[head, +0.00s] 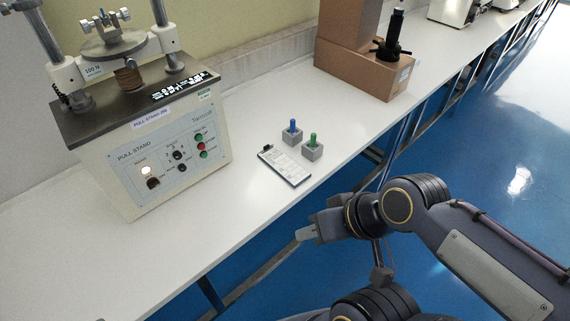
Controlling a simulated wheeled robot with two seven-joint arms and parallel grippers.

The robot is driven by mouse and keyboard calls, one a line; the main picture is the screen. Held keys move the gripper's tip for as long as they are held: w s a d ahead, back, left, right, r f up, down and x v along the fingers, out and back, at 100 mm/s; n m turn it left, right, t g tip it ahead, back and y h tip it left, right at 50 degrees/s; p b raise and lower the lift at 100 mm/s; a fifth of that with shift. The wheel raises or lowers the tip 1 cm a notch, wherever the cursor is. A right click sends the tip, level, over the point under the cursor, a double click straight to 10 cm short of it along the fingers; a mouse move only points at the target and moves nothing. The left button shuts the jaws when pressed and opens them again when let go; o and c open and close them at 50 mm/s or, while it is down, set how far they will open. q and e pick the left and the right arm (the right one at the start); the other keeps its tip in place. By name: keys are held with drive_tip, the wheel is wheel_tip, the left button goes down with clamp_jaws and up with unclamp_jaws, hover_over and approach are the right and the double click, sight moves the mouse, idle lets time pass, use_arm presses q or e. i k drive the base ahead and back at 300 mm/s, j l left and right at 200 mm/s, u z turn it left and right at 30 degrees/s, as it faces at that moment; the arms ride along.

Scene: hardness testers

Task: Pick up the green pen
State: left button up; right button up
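The green pen (313,139) stands upright in a small grey block holder (312,152) on the white bench. A blue pen (292,125) stands in a similar grey holder (291,137) just behind it and to the left. My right gripper (306,232) is at the bench's front edge, nearer to me than the green pen and clear of it. Its fingers are small and seen from the side, so their opening is unclear. Nothing shows between them. My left gripper is not in view.
A clipboard with a paper (285,165) lies beside the holders. A pull stand tester (170,150) stands at the left. Cardboard boxes (360,68) with a black device (392,40) on top are behind, to the right. The white bench (235,215) is clear in front.

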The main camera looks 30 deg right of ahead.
sight(312, 145)
drive_tip(key=i+l+u, duration=0.1)
drive_tip(key=l, duration=0.25)
drive_tip(key=i+l+u, duration=0.25)
drive_tip(key=i+l, duration=0.15)
drive_tip(key=l, duration=0.3)
